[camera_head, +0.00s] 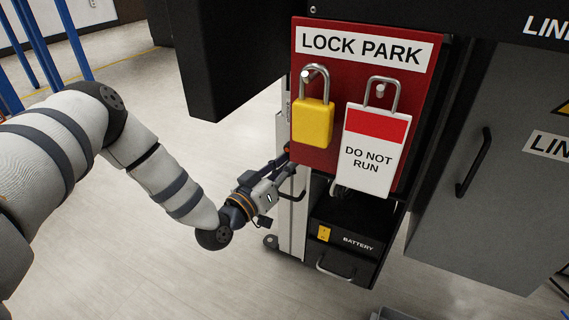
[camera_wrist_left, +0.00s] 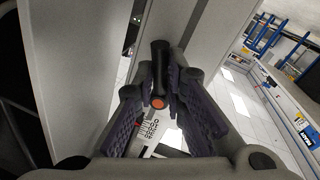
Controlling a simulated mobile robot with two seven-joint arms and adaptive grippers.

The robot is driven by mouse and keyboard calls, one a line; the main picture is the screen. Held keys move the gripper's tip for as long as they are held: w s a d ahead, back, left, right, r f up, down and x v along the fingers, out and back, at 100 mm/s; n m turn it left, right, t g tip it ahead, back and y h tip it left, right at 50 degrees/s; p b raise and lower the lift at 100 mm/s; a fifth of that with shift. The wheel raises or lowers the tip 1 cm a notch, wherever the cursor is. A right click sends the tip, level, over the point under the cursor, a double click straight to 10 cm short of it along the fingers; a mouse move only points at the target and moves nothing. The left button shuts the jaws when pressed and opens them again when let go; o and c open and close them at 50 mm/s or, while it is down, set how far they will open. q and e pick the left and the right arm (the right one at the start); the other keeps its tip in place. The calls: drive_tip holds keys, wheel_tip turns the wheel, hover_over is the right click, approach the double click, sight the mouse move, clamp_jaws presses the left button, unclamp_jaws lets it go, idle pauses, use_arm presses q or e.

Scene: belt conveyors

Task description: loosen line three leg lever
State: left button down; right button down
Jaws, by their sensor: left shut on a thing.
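A black lever (camera_wrist_left: 160,65) with an orange end cap sits between the finger pads of my left gripper (camera_wrist_left: 165,85) in the left wrist view. The gripper is shut on the lever beside a pale leg post. A white scale with dark marks and a red pointer (camera_wrist_left: 150,132) shows beneath the fingers, partly hidden by them. In the head view my left gripper (camera_head: 285,170) reaches the pale leg (camera_head: 297,215) under the left edge of the red lock board. The lever is mostly hidden there. My right gripper is in neither view.
The red LOCK PARK board (camera_head: 312,150) carries a yellow padlock (camera_head: 312,123) and a white DO NOT RUN tag (camera_head: 370,155). A black BATTERY box (camera_head: 345,245) stands below. A grey cabinet (camera_head: 490,150) is at right. Open floor (camera_head: 160,265) lies at left.

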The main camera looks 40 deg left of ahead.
use_arm(q)
drive_tip(key=shift+w+d+r+n+t+y+p, duration=0.2)
drive_tip(key=shift+d+r+n+y, duration=0.35)
drive_tip(key=shift+n, duration=2.4)
drive_tip(key=shift+w+d+r+n+t+y+p, duration=0.2)
drive_tip(key=shift+r+n+y, duration=0.55)
drive_tip(key=shift+n, duration=2.25)
drive_tip(key=shift+d+r+n+t+y+p, duration=0.2)
drive_tip(key=shift+d+r+n+y, duration=0.45)
drive_tip(key=shift+n, duration=2.3)
drive_tip(key=shift+a+f, duration=0.1)
drive_tip(key=c, duration=1.7)
unclamp_jaws()
drive_tip(key=shift+o, duration=0.3)
drive_tip(key=shift+f, duration=0.1)
drive_tip(key=shift+s, duration=0.1)
drive_tip(key=v, duration=1.2)
